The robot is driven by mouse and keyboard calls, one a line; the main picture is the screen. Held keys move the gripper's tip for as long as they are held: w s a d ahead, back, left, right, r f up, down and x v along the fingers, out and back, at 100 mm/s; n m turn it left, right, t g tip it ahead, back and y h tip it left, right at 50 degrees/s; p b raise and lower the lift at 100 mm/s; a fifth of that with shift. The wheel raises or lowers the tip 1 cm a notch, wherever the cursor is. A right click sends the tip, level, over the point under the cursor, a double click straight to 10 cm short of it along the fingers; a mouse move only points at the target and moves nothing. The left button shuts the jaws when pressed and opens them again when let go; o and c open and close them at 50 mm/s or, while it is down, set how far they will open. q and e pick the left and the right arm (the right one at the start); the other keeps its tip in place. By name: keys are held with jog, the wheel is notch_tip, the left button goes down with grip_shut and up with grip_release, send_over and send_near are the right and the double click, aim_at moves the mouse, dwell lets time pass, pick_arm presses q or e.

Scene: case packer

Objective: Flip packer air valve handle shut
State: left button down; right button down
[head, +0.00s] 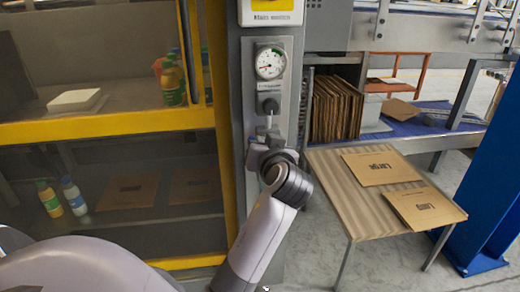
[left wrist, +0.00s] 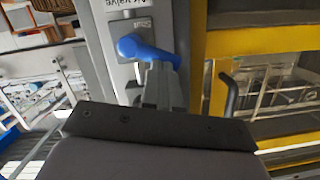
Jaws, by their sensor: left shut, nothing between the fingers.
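The blue valve handle (left wrist: 150,50) shows in the left wrist view, mounted on a grey plate under a label that reads upside down as a valve label. Its lever lies roughly sideways across the picture. In the head view only a small blue part of the handle (head: 253,139) shows beside my gripper, which hides the rest. My left gripper (head: 270,131) is at the valve, and its fingers (left wrist: 158,82) are shut and empty. The fingertips are right at the lever; whether they touch it I cannot tell. My right gripper is not in view.
A pressure gauge (head: 270,62) and a black knob (head: 269,105) sit above the valve on the grey post. The yellow-framed packer guard (head: 110,125) stands left, with bottles behind it.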

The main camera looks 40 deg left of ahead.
pick_arm(q)
jog(key=shift+s+a+f+n+b, duration=0.15)
jog(key=shift+f+n+b, duration=0.25)
jog(key=shift+n, duration=0.3)
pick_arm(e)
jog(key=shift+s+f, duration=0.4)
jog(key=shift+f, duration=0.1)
pick_arm(q)
jog(key=shift+n, duration=0.3)
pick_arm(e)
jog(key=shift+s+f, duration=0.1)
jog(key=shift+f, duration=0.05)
pick_arm(q)
jog(key=shift+r, duration=0.2)
